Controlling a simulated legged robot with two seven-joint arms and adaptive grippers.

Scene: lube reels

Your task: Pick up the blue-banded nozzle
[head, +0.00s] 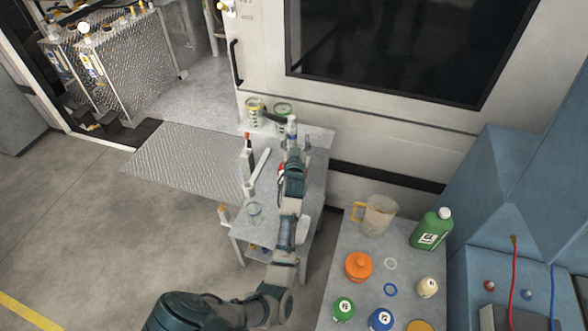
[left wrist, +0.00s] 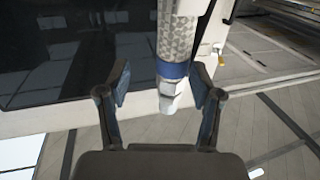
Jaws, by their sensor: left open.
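The blue-banded nozzle (left wrist: 173,70) shows in the left wrist view, with a patterned grey body above the band and a pale faceted tip below. It lies in line with the gap between the fingers of my left gripper (left wrist: 161,84), nearer the right finger. The fingers are open, and I cannot tell how far beyond them the nozzle is. In the head view my left gripper (head: 293,150) is over the small grey table, and a pale, blue-marked piece, probably the nozzle (head: 292,124), shows just past it. My right gripper is not in view.
A second table (head: 345,265) at right carries a pitcher (head: 378,215), a green jug (head: 431,230), an orange container (head: 358,266) and several bottles. A large machine stands behind.

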